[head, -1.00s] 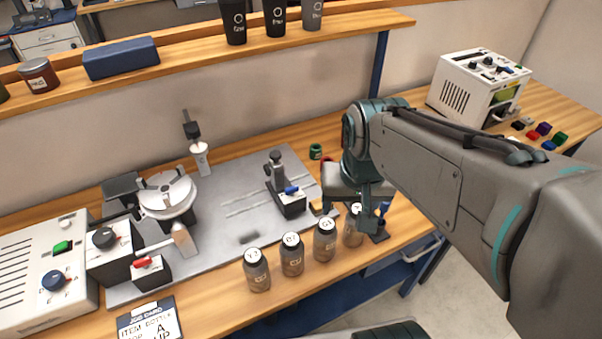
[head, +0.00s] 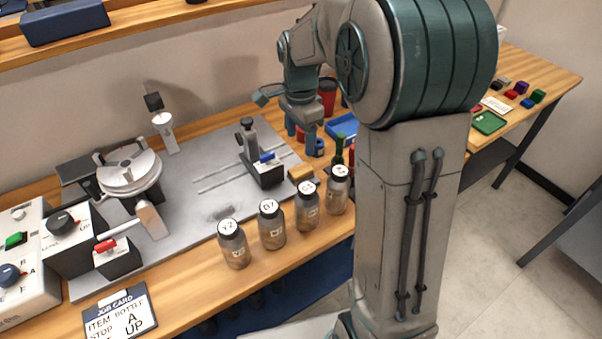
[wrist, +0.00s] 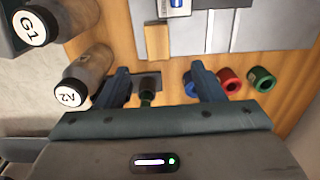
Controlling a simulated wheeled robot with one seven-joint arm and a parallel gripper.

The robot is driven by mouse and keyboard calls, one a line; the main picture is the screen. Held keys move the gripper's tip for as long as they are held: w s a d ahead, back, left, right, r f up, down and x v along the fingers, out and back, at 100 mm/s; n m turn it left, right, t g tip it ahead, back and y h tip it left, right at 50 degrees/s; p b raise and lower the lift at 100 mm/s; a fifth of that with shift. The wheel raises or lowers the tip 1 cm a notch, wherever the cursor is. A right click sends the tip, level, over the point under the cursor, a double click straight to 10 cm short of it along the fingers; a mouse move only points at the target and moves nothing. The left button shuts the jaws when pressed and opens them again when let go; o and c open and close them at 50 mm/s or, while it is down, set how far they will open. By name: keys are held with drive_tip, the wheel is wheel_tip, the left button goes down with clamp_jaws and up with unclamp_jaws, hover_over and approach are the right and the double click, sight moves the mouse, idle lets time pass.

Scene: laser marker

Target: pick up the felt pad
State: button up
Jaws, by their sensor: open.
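A small tan block (head: 300,173), which may be the felt pad, lies at the right front edge of the grey plate, behind the bottles. It also shows in the wrist view (wrist: 157,42), just ahead of the fingertips and apart from them. I cannot tell its material. My gripper (head: 301,134) points down over the bench, behind and beside the block in the head view. In the wrist view my gripper (wrist: 160,70) is open, its two blue fingers wide apart. A dark bottle with a green part (wrist: 147,90) shows between the fingers, and nothing appears gripped.
Several labelled bottles (head: 270,225) stand in a row in front of the block. A clamp fixture (head: 262,160) stands beside it on the grey plate (head: 205,190). A blue tray (head: 342,127) is farther right.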

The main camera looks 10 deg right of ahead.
hover_over(302, 168)
drive_tip(key=f, duration=0.5)
drive_tip(key=shift+w+a, duration=0.15)
drive_tip(key=shift+a, duration=0.05)
drive_tip(key=shift+d+f, duration=0.15)
drive_tip(key=shift+f, duration=2.5)
drive_tip(key=c, duration=1.1)
